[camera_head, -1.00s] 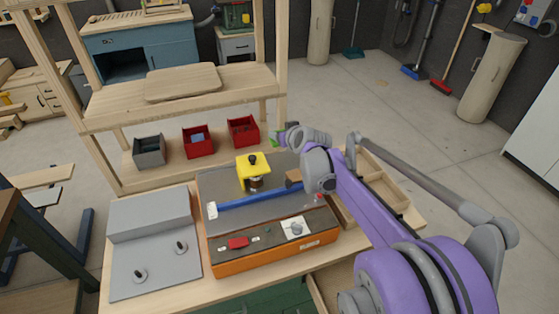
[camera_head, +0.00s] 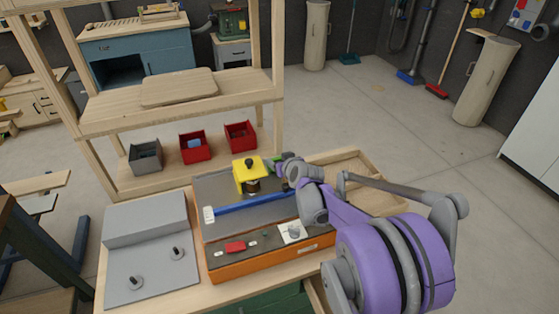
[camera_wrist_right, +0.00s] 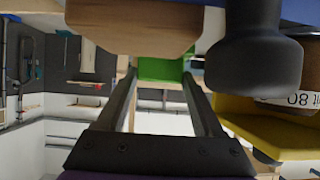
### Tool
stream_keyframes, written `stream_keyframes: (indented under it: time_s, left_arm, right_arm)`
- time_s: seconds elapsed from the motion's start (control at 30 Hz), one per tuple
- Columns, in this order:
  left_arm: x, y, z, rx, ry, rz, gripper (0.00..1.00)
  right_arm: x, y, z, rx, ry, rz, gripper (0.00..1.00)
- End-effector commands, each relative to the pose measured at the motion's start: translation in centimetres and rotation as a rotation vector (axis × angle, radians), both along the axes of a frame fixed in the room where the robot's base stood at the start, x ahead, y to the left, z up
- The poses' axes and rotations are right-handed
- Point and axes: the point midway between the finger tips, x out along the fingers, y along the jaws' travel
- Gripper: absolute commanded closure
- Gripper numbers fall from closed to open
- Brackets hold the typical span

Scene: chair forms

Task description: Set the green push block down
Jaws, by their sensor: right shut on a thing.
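My right gripper (camera_head: 281,167) is beside the yellow guard (camera_head: 247,179) with a black knob, low over the machine's grey top. In the right wrist view the green push block (camera_wrist_right: 160,69) sits between the fingertips of the right gripper (camera_wrist_right: 158,76), which is shut on it. In the head view the block is mostly hidden by the gripper. A wooden block (camera_wrist_right: 130,28) and a dark round knob (camera_wrist_right: 255,65) are close to the fingers in the wrist view. My left gripper is not in view.
The orange machine (camera_head: 270,262) carries a blue bar (camera_head: 250,204) on its top. A wooden tray (camera_head: 375,180) stands to the right. A grey fixture (camera_head: 150,250) is at the left. Red bins (camera_head: 195,148) and a grey bin (camera_head: 146,157) stand behind on the shelf.

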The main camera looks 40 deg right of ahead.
Motion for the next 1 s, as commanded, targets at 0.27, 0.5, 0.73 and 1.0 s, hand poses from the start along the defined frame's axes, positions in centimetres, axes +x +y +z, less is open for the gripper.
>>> stream_keyframes:
  time_s: [0.27,0.5,0.73,1.0]
  left_arm:
    - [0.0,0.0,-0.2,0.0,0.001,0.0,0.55]
    - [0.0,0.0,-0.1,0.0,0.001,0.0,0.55]
    - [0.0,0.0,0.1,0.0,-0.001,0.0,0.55]
    - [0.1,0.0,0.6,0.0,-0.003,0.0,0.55]
  right_arm:
    - [0.0,0.0,-0.2,0.0,0.0,0.0,0.01]
    - [0.0,0.0,-0.2,0.0,0.0,0.0,0.01]
    - [-1.4,0.4,0.9,0.0,0.0,-0.001,0.01]
    - [-6.0,1.9,3.6,0.0,-0.001,-0.002,0.01]
